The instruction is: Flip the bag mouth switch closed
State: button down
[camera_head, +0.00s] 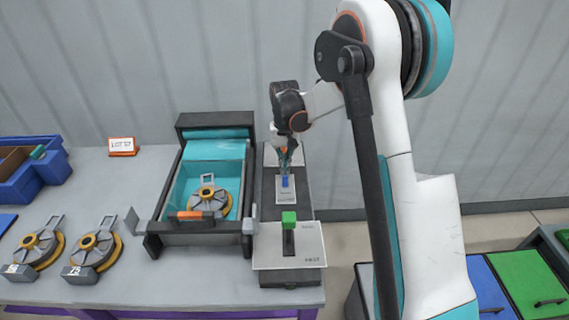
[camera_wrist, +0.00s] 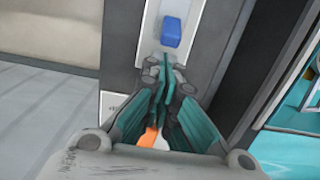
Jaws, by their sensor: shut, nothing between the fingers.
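A blue switch (camera_head: 285,181) stands on a white plate (camera_head: 285,196) on the dark panel right of the teal-lined conveyor box. It also shows in the wrist view (camera_wrist: 172,32), just beyond my fingertips. My gripper (camera_head: 288,152) hangs over the panel, just behind the blue switch. In the wrist view my gripper (camera_wrist: 164,72) is shut with its fingers together and nothing between them. A gap to the blue switch shows there. A green switch (camera_head: 289,218) stands on a larger white plate (camera_head: 305,243) at the panel's near end. Which switch is the bag mouth one cannot be read.
The teal-lined box (camera_head: 180,184) holds a grey and yellow round part (camera_head: 209,202). Two similar parts (camera_head: 38,246) (camera_head: 92,246) lie on the table at left. A blue bin (camera_head: 40,181) and a "LOT 27" sign (camera_head: 122,146) stand behind them. Blue and green panels (camera_head: 527,275) are at right.

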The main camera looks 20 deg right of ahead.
aim_at(285, 176)
jog(key=shift+s+r, duration=0.15)
jog(key=shift+s, duration=0.15)
jog(key=shift+a, duration=0.1)
jog(key=shift+s+r+t, duration=0.15)
jog(key=shift+t, duration=0.25)
jog(key=shift+s+r+t, duration=0.15)
jog(key=shift+s+t, duration=0.05)
jog(key=shift+t, duration=0.2)
jog(key=shift+s+a+r+t+h, duration=0.2)
jog(key=shift+s+t+h, duration=0.1)
jog(key=shift+t, duration=0.3)
jog(key=t, duration=0.1)
jog(key=s+t+b, duration=0.1)
jog(key=s+t+h, duration=0.1)
jog(key=t, duration=0.1)
jog(key=shift+s+a+r, duration=0.15)
jog(key=shift+a+r, duration=0.15)
jog(key=shift+r, duration=0.2)
jog(key=shift+d, duration=0.1)
